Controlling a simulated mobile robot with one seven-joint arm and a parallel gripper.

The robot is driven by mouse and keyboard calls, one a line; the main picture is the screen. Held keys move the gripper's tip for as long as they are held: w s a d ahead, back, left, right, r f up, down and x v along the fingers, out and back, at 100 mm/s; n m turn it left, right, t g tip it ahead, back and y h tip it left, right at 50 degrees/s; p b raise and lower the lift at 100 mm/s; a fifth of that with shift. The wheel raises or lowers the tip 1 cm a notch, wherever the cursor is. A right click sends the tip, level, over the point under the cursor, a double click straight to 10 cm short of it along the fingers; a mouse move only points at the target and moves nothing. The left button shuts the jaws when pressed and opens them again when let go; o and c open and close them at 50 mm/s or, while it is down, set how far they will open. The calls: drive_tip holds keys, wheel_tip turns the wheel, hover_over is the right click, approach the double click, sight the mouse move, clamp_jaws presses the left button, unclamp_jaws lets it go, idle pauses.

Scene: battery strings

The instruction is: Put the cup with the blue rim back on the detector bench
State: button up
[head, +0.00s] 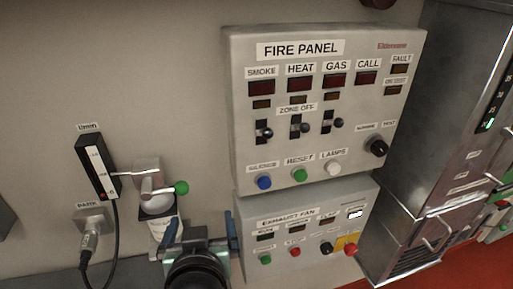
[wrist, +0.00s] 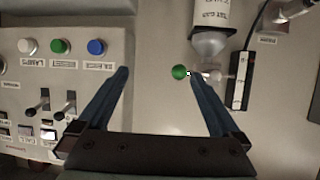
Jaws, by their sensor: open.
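No cup with a blue rim shows in either view, and I cannot make out a detector bench. My gripper (head: 202,224) is in front of the wall at the lower middle of the head view. Its two blue fingers are spread apart, with nothing between them, and it shows open in the wrist view (wrist: 158,73). In the wrist view, the right fingertip is close beside a green knob (wrist: 180,72); I cannot tell whether they touch.
The green-knobbed valve (head: 150,180) sits above a white test gas bottle (head: 160,228). The fire panel (head: 408,110) and exhaust fan box (head: 300,262) stand right of my gripper. A black meter (head: 97,166) with a cable is left. A metal cabinet (head: 440,120) is far right.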

drive_tip(key=w+d+r+t, duration=0.1)
drive_tip(key=d+r+t, duration=0.15)
drive_tip(key=r, duration=0.65)
drive_tip(key=w+d+r+t, duration=0.15)
drive_tip(key=r+t, duration=0.25)
drive_tip(key=r, duration=0.5)
drive_tip(key=s+d+r+t+h, duration=0.1)
drive_tip(key=s+d+r+t, duration=0.1)
drive_tip(key=r, duration=0.5)
drive_tip(key=s+d+r+m+t, duration=0.1)
drive_tip(key=s+r+t, duration=0.2)
drive_tip(key=s+r, duration=0.2)
drive_tip(key=s+d+r+m+t+h, duration=0.1)
drive_tip(key=s+d+r+t, duration=0.1)
drive_tip(key=r, duration=0.8)
drive_tip(key=shift+s+d+t+h, duration=0.3)
drive_tip(key=shift+s+t, duration=0.15)
drive_tip(key=shift+s, duration=0.4)
drive_tip(key=shift+f, duration=0.1)
drive_tip(key=shift+f, duration=0.2)
